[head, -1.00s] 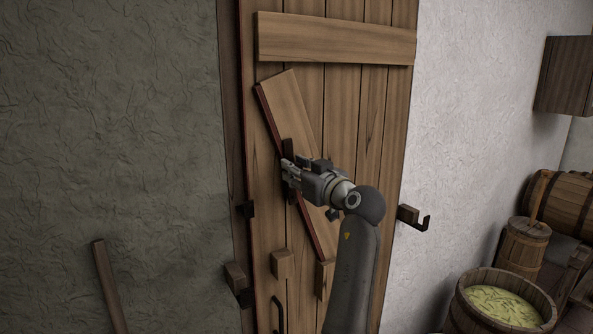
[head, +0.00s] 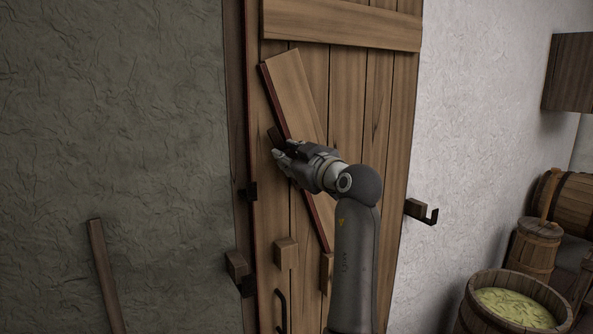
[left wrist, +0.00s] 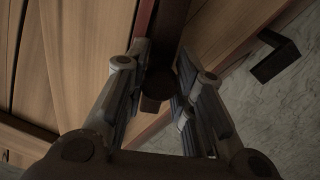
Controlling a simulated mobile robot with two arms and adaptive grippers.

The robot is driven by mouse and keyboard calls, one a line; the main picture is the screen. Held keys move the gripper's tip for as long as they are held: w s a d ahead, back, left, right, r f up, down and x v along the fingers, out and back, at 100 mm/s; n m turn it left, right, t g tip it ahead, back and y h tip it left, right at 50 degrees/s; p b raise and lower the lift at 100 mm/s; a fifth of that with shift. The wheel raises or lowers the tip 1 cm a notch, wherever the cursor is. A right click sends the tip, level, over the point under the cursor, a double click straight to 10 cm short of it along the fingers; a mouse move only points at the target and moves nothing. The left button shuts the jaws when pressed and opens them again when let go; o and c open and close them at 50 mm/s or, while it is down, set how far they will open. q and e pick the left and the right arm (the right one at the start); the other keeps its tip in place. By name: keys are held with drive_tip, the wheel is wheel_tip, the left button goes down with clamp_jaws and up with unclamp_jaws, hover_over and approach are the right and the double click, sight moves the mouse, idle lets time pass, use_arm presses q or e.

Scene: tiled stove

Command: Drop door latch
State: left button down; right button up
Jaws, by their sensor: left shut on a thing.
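The door latch (head: 299,100) is a wooden bar with a dark red edge. It lies tilted across the plank door (head: 345,75), upper end to the left. My left gripper (head: 279,153) is at its left edge, shut on the dark latch handle (head: 275,135). In the left wrist view the dark handle (left wrist: 170,28) runs between the fingers of my left gripper (left wrist: 163,75). A hooked bracket (head: 421,209) is on the wall right of the door, apart from the latch. My right gripper is out of view.
Another bracket (head: 237,266) is at the door's left side. A wooden block (head: 285,254) and a dark door handle (head: 281,312) are on the door. A tub (head: 515,310) and barrels (head: 565,200) stand at the right. A plank (head: 105,275) leans at the left.

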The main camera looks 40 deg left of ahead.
use_arm(q)
drive_tip(key=shift+s+a+f+n+b, duration=0.15)
drive_tip(key=shift+s+f+n+b, duration=0.25)
drive_tip(key=shift+n+b, duration=0.4)
drive_tip(key=shift+s+a+f+n+b, duration=0.2)
drive_tip(key=shift+s+n+b, duration=0.25)
drive_tip(key=shift+n+b, duration=0.3)
drive_tip(key=c, duration=1.2)
unclamp_jaws()
drive_tip(key=shift+d, duration=0.1)
drive_tip(key=v, duration=0.7)
drive_tip(key=shift+s+d, duration=0.1)
drive_tip(key=shift+d, duration=0.1)
